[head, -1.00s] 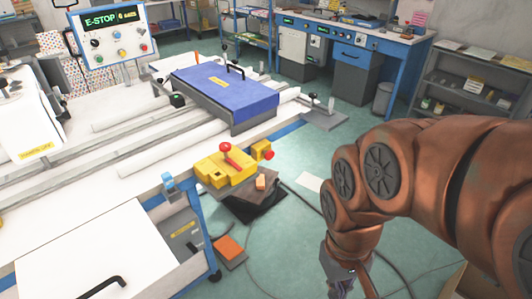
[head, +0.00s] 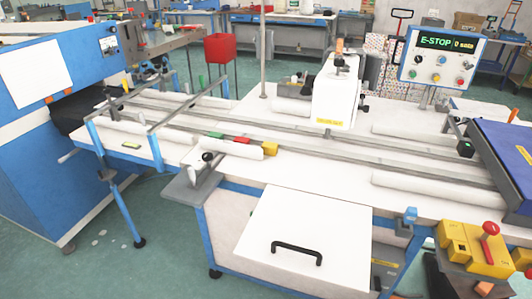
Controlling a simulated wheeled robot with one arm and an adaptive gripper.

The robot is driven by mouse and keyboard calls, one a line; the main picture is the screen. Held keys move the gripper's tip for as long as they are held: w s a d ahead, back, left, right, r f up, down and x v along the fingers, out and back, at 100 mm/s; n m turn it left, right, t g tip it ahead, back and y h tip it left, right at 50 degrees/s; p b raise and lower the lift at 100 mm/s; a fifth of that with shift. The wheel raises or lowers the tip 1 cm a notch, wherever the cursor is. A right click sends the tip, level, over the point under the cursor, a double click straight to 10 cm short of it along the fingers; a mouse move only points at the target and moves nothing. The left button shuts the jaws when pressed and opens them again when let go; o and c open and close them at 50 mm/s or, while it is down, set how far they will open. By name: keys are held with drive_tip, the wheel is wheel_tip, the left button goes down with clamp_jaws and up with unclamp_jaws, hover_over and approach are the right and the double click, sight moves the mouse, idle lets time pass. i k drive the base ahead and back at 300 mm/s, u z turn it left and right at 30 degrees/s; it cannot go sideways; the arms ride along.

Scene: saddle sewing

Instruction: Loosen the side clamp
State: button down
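No part in the head view is plainly marked as the side clamp. A grey bracket with a black knob (head: 208,157) stands at the left front end of the white machine table (head: 340,170). A yellow block with a red-knobbed lever (head: 478,247) sits at the right front corner, partly cut by the frame edge. I cannot tell which of these is the side clamp, nor whether either is tight. My gripper and arm are out of view.
A white panel with a black handle (head: 297,252) covers the table's front. A white sewing head (head: 337,90) stands mid-table, and an E-STOP control box (head: 441,57) behind it. A blue cabinet (head: 50,130) is at left. Green floor (head: 165,240) is open at front left.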

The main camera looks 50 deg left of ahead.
sight(206, 157)
drive_tip(key=u, duration=2.3)
